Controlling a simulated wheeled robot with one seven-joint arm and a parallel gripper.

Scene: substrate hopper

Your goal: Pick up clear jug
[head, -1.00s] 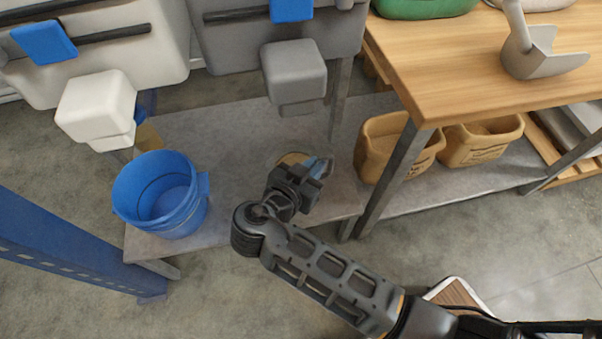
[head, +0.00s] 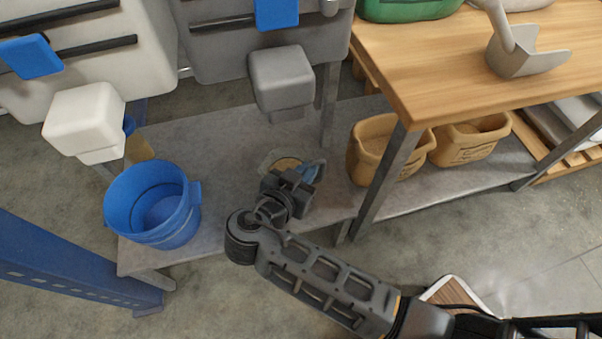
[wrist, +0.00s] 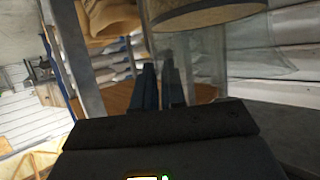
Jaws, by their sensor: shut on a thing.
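The clear jug (head: 270,158) is see-through with a tan layer inside. In the head view it is partly hidden behind my gripper (head: 312,174), over the grey lower shelf below the grey hopper spout. In the wrist view the jug (wrist: 212,62) fills the upper middle and right, and its tan layer shows near the top edge. My gripper's dark fingers (wrist: 160,85) are close together at the jug's left side, shut on it. The exact part gripped is hard to make out. I cannot tell whether the jug touches the shelf.
A blue bucket (head: 152,204) stands on the shelf (head: 218,190) to the left. The grey hopper spout (head: 282,80) hangs above. A table leg (head: 385,182) and tan bins (head: 383,150) are to the right. A scoop (head: 522,52) lies on the wooden table (head: 430,75).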

